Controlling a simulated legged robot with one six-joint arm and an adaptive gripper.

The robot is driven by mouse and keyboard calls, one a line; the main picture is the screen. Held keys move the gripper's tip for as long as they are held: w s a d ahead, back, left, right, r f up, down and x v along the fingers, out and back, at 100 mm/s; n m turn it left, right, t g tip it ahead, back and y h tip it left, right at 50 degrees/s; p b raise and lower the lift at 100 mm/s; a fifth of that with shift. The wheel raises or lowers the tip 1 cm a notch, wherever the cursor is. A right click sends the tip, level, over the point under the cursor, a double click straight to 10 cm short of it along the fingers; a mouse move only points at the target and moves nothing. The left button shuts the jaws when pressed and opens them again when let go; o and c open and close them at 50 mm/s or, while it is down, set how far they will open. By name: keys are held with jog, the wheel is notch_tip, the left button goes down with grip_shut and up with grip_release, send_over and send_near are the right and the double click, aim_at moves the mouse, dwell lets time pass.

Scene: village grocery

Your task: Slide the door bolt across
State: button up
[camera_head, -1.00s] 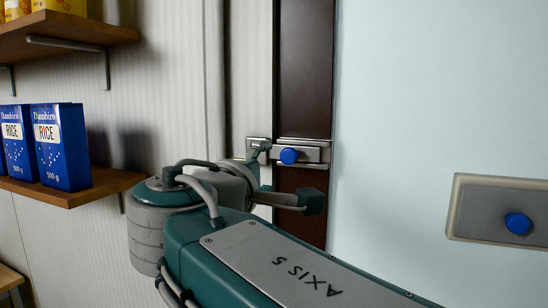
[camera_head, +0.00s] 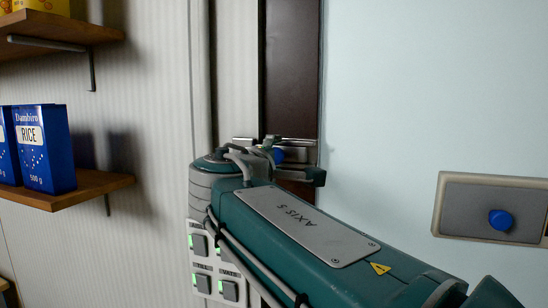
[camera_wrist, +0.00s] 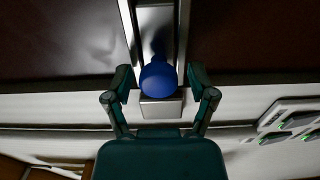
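The door bolt (camera_head: 300,147) is a metal bolt on a dark upright panel, with a round blue knob (camera_head: 278,155) partly covered by my arm. A metal catch (camera_head: 243,142) sits to its left on the pale wall trim. In the wrist view the blue knob (camera_wrist: 158,78) stands between the fingertips of my gripper (camera_wrist: 160,78), with the metal catch (camera_wrist: 160,108) just below it. The green fingers are open, with a visible gap on each side of the knob. In the head view my arm hides most of the gripper (camera_head: 292,166).
A grey plate with a blue button (camera_head: 501,219) is on the pale surface at the right. A switch panel (camera_head: 216,262) is on the wall below my arm. Blue rice boxes (camera_head: 45,148) stand on a wooden shelf (camera_head: 95,186) at the left.

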grip_shut()
jog(key=a, duration=0.2)
jog(key=w+a, duration=0.1)
jog(key=a, duration=0.1)
jog(key=shift+w+f, duration=0.1)
jog(key=shift+w, duration=0.1)
jog(key=shift+o, duration=2.2)
grip_release()
jog(key=shift+a, duration=0.3)
jog(key=shift+d, duration=0.1)
